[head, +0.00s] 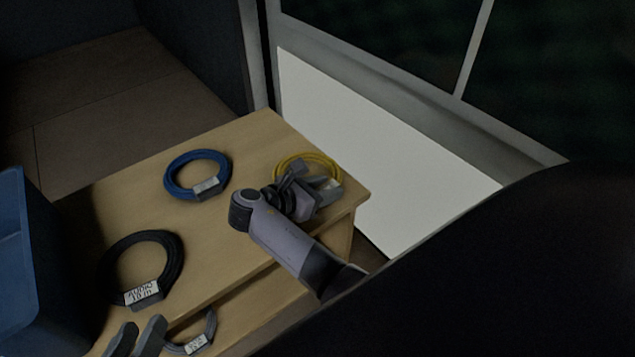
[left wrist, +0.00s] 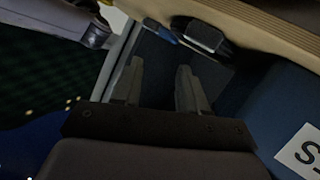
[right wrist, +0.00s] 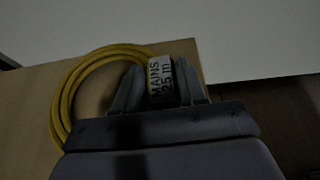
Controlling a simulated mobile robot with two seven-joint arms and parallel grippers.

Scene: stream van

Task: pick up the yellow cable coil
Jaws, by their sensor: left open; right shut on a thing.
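The yellow cable coil (head: 296,160) is at the right corner of the wooden table in the head view, partly hidden by my right gripper (head: 322,185). In the right wrist view the coil (right wrist: 68,97) shows as a yellow loop. Its label, reading "MAINS 25 m" (right wrist: 160,80), is between the fingers of my right gripper (right wrist: 158,88), which is shut on it. I cannot tell whether the coil touches the table. My left gripper (head: 137,338) is at the lower left edge of the head view. In the left wrist view its fingers (left wrist: 155,88) are apart and empty.
On the wooden table (head: 235,240) lie a blue coil (head: 168,181) and a black coil labelled "AUDIO 10 m" (head: 176,265). A grey coil (head: 213,325) lies lower, near the front. A blue bin (head: 20,260) stands at the left. A white panel (head: 370,145) is behind the table.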

